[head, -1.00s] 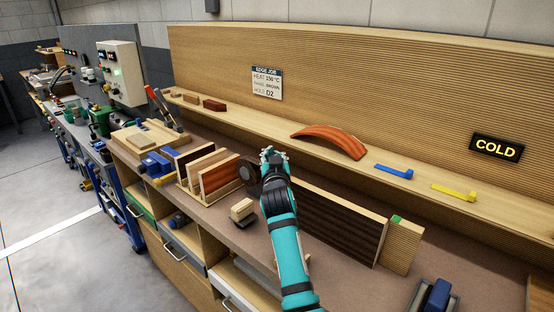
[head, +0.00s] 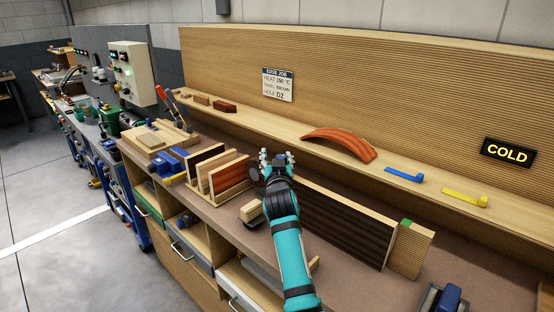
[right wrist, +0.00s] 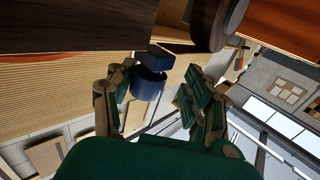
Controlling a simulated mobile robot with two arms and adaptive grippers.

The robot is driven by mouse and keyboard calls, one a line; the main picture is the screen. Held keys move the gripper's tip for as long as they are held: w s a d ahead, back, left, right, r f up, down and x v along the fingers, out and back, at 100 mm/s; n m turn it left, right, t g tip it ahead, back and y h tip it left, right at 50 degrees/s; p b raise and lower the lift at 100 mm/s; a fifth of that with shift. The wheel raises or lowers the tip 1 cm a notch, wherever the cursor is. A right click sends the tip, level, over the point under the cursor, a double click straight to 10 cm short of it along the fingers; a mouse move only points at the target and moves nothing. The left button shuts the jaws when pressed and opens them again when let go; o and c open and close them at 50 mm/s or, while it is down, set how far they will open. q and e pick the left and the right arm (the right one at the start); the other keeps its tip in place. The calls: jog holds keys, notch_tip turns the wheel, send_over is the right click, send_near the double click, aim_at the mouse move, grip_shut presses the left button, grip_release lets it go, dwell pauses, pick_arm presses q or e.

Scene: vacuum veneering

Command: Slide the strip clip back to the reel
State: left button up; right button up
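My right gripper (head: 277,157) is open at the far end of the dark panel (head: 335,222), which stands on edge on the bench. A small blue piece, seemingly the strip clip (right wrist: 150,78), sits between its spread fingers in the right wrist view, with gaps visible on both sides. The clip is mostly hidden in the head view. The dark round reel (head: 254,174) is just left of the gripper, partly covered by it; a round dark part, likely the reel (right wrist: 218,22), shows in the right wrist view. My left gripper is out of view.
A rack of upright panels (head: 229,177) stands left of the reel, with a wooden block (head: 252,212) in front. A shelf behind bears a curved red-brown piece (head: 338,144), a blue strip (head: 404,174) and a yellow strip (head: 465,198). A COLD sign (head: 508,152) hangs at right.

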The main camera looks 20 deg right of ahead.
jog(key=shift+d+r, duration=0.15)
jog(key=shift+r, duration=0.1)
notch_tip(320, 180, up, 10)
jog(key=shift+f, duration=0.15)
dwell(0.6)
